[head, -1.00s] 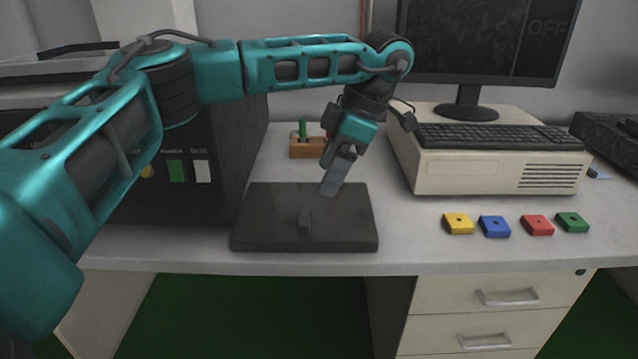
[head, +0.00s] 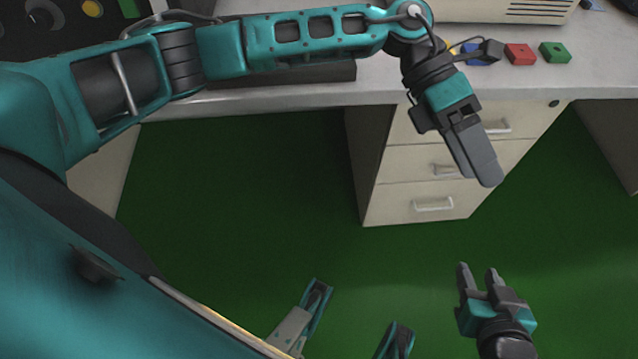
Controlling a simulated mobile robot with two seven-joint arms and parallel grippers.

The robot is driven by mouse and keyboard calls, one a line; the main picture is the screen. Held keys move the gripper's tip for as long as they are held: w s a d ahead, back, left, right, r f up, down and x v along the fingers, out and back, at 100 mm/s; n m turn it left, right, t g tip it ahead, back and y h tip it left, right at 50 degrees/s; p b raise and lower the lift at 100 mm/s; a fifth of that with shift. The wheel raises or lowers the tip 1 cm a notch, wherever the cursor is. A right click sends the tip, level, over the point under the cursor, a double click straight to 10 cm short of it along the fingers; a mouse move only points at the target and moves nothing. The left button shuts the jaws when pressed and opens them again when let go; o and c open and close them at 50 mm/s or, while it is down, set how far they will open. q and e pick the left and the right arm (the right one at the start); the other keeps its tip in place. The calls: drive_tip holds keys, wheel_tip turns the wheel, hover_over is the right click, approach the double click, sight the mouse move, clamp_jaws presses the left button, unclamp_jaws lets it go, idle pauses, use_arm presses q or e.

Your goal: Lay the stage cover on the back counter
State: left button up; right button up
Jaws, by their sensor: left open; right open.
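A dark flat slab (head: 315,73), probably the stage cover, lies on the light counter (head: 235,102); my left arm hides most of it in the head view. My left gripper (head: 482,172) is open and empty, seen nearly side-on, in front of the drawers and to the right of the slab. My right gripper (head: 477,272) is open and empty, low over the green floor with its fingers pointing up in the picture. No back counter can be told apart in this view.
Drawers (head: 425,170) stand below. A dark box (head: 45,40) with buttons is at upper left. The green floor (head: 240,200) is clear in the middle.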

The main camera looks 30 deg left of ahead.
use_arm(q)
drive_tip(key=d+r+n+t+h, duration=0.55)
drive_tip(key=n+t+h, duration=0.25)
drive_tip(key=n+h, duration=0.4)
drive_tip(key=w+a+f+n+t+y, duration=0.2)
drive_tip(key=a+f+n+t+y, duration=0.5)
drive_tip(key=n, duration=0.6)
drive_tip(key=w+a+f+n+t+y, duration=0.2)
drive_tip(key=a+f+n+t+y, duration=0.55)
drive_tip(key=n, duration=0.65)
drive_tip(key=s+a+f+n+g+y, duration=0.5)
drive_tip(key=s+a+f+n+g, duration=0.1)
drive_tip(key=s+a+f, duration=0.45)
wheel_tip(320, 180, up, 11)
drive_tip(key=s+a+p, duration=0.1)
drive_tip(key=a+p, duration=0.1)
drive_tip(key=p, duration=1.3)
drive_tip(key=shift+a+r+n+t+y, duration=0.15)
drive_tip(key=shift+a+n+t+y, duration=0.05)
drive_tip(key=shift+n+t+y, duration=0.15)
drive_tip(key=shift+s, duration=0.1)
drive_tip(key=shift+c, duration=0.2)
use_arm(e)
wheel_tip(320, 180, up, 11)
drive_tip(key=s+d+h, duration=0.1)
drive_tip(key=d, duration=0.2)
drive_tip(key=shift+s, duration=0.25)
